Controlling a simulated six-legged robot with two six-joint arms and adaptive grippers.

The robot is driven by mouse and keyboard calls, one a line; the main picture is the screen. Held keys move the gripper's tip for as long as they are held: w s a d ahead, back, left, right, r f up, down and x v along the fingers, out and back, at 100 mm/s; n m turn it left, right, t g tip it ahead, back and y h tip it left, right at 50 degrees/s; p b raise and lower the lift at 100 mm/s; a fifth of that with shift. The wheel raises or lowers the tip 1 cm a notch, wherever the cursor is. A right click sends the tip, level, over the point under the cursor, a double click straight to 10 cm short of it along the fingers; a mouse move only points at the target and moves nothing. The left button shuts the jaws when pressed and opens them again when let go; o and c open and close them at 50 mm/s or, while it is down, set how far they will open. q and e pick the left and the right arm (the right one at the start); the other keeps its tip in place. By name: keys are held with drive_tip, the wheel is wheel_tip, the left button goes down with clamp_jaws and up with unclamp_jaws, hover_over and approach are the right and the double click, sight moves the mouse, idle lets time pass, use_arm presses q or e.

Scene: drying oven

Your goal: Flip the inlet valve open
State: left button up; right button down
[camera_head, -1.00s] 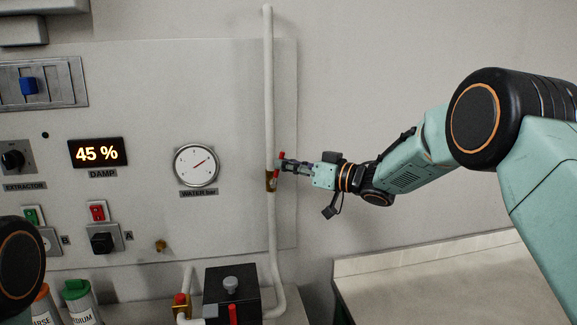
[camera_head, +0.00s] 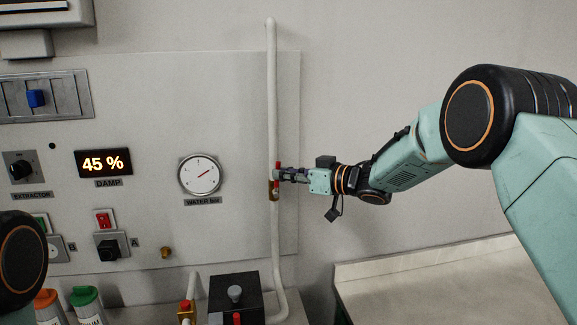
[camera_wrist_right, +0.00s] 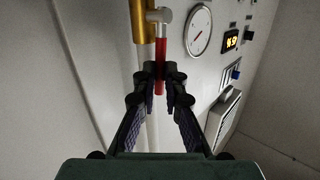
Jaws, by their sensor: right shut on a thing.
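The inlet valve has a brass body (camera_head: 272,190) on the white vertical pipe, right of the water gauge. Its red lever (camera_head: 278,165) stands roughly along the pipe, above the body. My right gripper (camera_head: 280,174) reaches in from the right and is shut on the lever, hiding part of it. In the right wrist view, the red lever (camera_wrist_right: 160,52) passes between the two fingertips (camera_wrist_right: 160,72), beside the brass body (camera_wrist_right: 145,22). My left gripper is out of view; only a joint of my left arm shows at the lower left.
The water gauge (camera_head: 201,174) and the damp display (camera_head: 104,162), reading 45 %, are on the panel. A black box (camera_head: 235,292) and another red-handled valve (camera_head: 186,308) stand below. A pale counter (camera_head: 430,280) is at lower right. The wall right of the pipe is clear.

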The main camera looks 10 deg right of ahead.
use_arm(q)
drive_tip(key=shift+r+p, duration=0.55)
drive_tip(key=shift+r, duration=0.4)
use_arm(e)
drive_tip(key=shift+a+r+n+g+h, duration=0.15)
drive_tip(key=shift+a+n+g+h, duration=0.15)
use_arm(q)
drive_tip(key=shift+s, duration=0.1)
use_arm(e)
drive_tip(key=c, duration=1.4)
unclamp_jaws()
drive_tip(key=shift+s, duration=0.1)
drive_tip(key=shift+v, duration=5.95)
